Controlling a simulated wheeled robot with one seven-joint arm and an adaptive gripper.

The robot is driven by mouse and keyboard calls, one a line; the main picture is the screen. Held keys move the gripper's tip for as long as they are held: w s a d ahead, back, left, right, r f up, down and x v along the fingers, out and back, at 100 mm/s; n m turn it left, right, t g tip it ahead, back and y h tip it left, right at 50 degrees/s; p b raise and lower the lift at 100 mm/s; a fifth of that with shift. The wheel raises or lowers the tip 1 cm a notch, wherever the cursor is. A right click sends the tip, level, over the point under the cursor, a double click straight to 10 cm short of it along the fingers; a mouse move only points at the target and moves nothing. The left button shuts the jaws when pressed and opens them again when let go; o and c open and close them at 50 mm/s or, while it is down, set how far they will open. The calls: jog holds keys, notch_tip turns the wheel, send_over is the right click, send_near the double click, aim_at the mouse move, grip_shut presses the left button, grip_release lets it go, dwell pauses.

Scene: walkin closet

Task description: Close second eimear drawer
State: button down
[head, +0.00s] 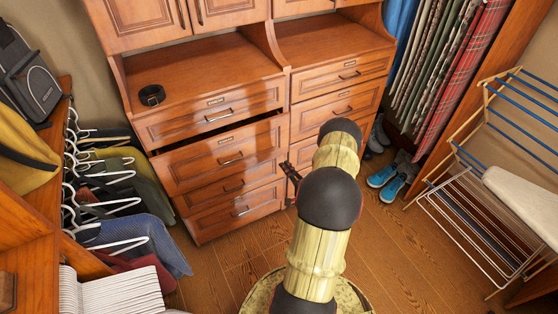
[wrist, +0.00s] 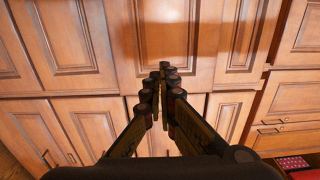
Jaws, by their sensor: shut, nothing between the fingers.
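A wooden cabinet (head: 200,78) holds two columns of drawers with small label plates, too small to read. In the left column, the second drawer from the top (head: 195,167) sticks out, with a dark gap above its front. The top left drawer (head: 175,129) and the right column's drawers look shut. My gripper (head: 289,180) is low, near the gap between the columns, partly hidden by my arm, to the right of the open drawer. In the wrist view my gripper (wrist: 166,75) has its fingers together and empty, against wooden panels. Contact cannot be told.
Clothes on white hangers (head: 105,190) fill the left side. Hanging shirts (head: 455,70), blue shoes (head: 388,176) and a drying rack (head: 480,190) stand on the right. A coiled dark belt (head: 151,95) lies on the cabinet's counter. Wooden floor (head: 240,255) before the drawers is clear.

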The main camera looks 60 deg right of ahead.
aim_at(269, 143)
jog(key=b+x, duration=0.3)
jog(key=x, duration=0.8)
jog(key=shift+w+d+f, duration=0.1)
jog(key=shift+w+d, duration=0.15)
jog(key=shift+w, duration=0.1)
jog(key=shift+w+d, duration=0.35)
jog(key=shift+w, duration=0.15)
jog(key=b+x, duration=0.2)
jog(key=x, duration=0.3)
jog(key=shift+r, duration=0.25)
jog(key=shift+f, duration=0.1)
